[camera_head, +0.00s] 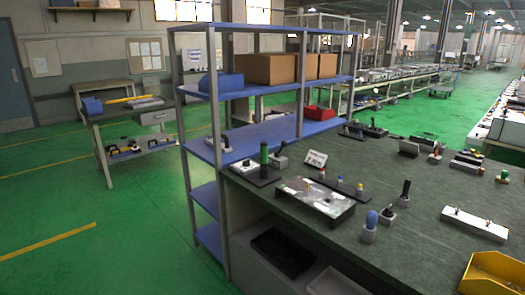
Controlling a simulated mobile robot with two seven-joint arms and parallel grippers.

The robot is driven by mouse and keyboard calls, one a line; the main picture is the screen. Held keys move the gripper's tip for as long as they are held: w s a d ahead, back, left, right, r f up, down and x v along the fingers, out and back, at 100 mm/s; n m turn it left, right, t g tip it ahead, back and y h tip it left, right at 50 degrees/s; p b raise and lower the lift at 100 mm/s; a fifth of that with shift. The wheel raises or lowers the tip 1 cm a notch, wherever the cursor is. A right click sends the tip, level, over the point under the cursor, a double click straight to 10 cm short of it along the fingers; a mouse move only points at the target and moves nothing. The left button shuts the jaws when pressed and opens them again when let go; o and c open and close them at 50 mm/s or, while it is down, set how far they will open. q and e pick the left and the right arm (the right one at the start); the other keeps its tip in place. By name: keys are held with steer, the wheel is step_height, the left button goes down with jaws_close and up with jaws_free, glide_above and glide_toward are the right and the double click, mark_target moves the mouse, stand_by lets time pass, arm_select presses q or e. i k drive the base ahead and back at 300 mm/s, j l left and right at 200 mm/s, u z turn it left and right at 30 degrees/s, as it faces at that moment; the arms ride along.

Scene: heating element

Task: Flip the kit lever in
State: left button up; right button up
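Neither of my grippers shows in the head view. Several small lever-like parts stand on the dark green workbench (330,225). A black lever on a pale block (403,191) stands upright at the middle right. A grey lever on a small base (281,158) leans at the far left end of the bench. A green upright handle (264,155) stands beside it on a dark plate. A pale kit tray with a clear, shiny top (315,195) lies near the front edge. I cannot tell which of these is the kit lever.
A blue shelf rack (212,100) with cardboard boxes (265,69) adjoins the bench's left end. A yellow bin (492,272) sits at the front right, and a white strip (475,224) lies behind it. Open green floor (110,225) lies to the left.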

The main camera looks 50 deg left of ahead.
mark_target(282, 147)
steer(key=u, duration=1.55)
steer(key=i+j+z, duration=0.15)
steer(key=z, duration=0.25)
steer(key=i+j+z, duration=0.2)
steer(key=z, duration=0.2)
steer(key=i+j+z, duration=0.1)
steer(key=j, duration=0.2)
steer(key=i+j+z, duration=0.1)
steer(key=j, duration=0.2)
steer(key=i+j+z, duration=0.1)
steer(key=j, duration=0.25)
steer(key=i+j, duration=0.15)
steer(key=j, duration=0.15)
steer(key=i+j, duration=0.1)
steer(key=j, duration=0.2)
steer(key=i+j, duration=0.15)
steer(key=j, duration=0.15)
steer(key=i+j, duration=0.15)
steer(key=j, duration=0.2)
steer(key=l+z, duration=0.05)
